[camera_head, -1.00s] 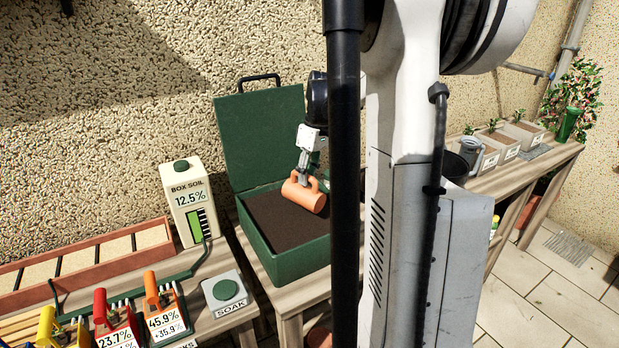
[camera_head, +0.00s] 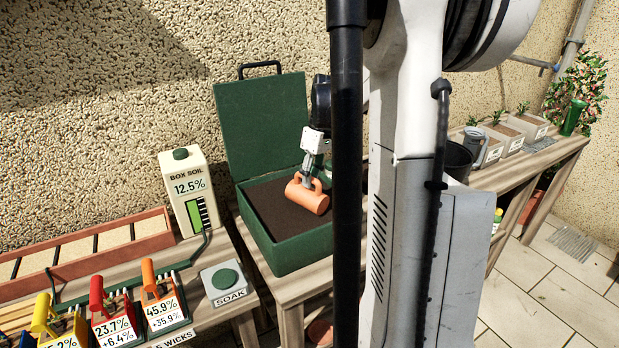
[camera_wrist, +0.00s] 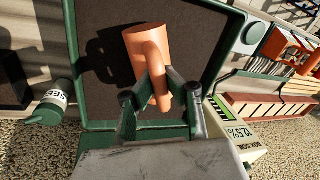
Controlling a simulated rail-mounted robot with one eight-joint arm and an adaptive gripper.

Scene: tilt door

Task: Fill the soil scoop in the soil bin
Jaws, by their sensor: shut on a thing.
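The green soil bin (camera_head: 283,262) stands on the wooden bench with its lid (camera_head: 262,126) raised and dark soil (camera_head: 265,205) inside. The orange soil scoop (camera_head: 307,195) is over the soil, towards the bin's right side. It also shows in the wrist view (camera_wrist: 146,50), with the brown soil behind it. My gripper (camera_head: 308,175) is shut on the scoop's handle; in the wrist view both fingers (camera_wrist: 157,92) close around the handle. Whether the scoop touches the soil or holds any is hidden.
A box soil meter (camera_head: 187,190) reading 12.5% and a SOAK button (camera_head: 225,283) stand left of the bin. Wick gauges (camera_head: 160,305) and a long planter tray (camera_head: 85,255) lie farther left. Plant pots (camera_head: 500,138) stand on the right bench. My arm column blocks the middle.

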